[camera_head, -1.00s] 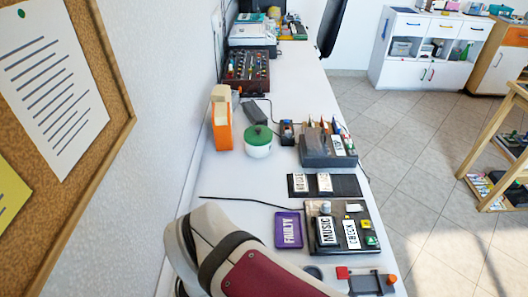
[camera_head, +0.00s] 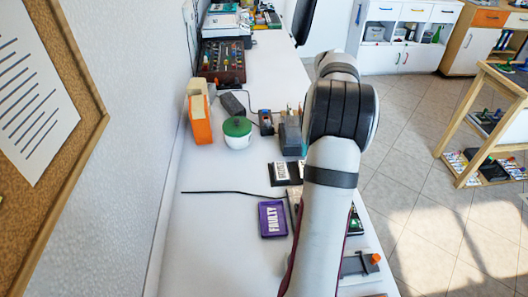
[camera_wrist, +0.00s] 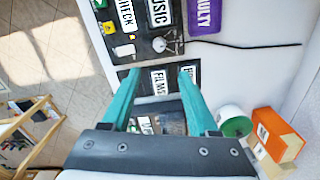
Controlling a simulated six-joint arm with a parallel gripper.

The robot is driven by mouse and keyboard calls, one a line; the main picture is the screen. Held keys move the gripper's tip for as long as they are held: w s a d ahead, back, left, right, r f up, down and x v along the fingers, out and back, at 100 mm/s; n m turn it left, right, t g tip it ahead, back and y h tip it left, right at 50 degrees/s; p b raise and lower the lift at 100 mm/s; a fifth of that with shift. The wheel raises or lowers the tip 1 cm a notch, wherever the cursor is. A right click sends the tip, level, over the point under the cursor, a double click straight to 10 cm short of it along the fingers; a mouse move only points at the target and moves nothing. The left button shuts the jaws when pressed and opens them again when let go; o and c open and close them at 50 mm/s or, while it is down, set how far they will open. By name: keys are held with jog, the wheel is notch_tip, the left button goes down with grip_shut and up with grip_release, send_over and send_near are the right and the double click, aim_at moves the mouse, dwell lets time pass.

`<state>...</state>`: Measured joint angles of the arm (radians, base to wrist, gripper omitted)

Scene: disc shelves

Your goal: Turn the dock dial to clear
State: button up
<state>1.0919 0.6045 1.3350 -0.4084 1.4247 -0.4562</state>
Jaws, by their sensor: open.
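The dark dock (camera_wrist: 142,48) shows at the top of the wrist view, with "MUSIC" and "CHECK" labels. A silvery round knob (camera_wrist: 167,43), which looks like the dial, sits near its edge; I cannot read its setting. A small yellow-green part (camera_wrist: 108,27) and a white part (camera_wrist: 124,50) are on the dock too. My gripper (camera_wrist: 158,74) has two teal fingers, spread apart with nothing between them. It appears above the black strip with the "FILMS" label, beside the dock. In the head view my arm hides the gripper and most of the dock; a green bit (camera_head: 355,222) shows.
A purple "FAULTY" tray (camera_head: 272,219) lies left of the dock. A thin black cable (camera_head: 225,192) runs across the table. A green-lidded white pot (camera_head: 238,133) and an orange file holder (camera_head: 199,119) stand farther back. The left front of the table is clear.

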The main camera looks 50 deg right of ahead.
notch_tip(320, 180, down, 16)
jog(key=shift+d+r, duration=0.1)
jog(key=shift+r, duration=0.05)
grip_shut()
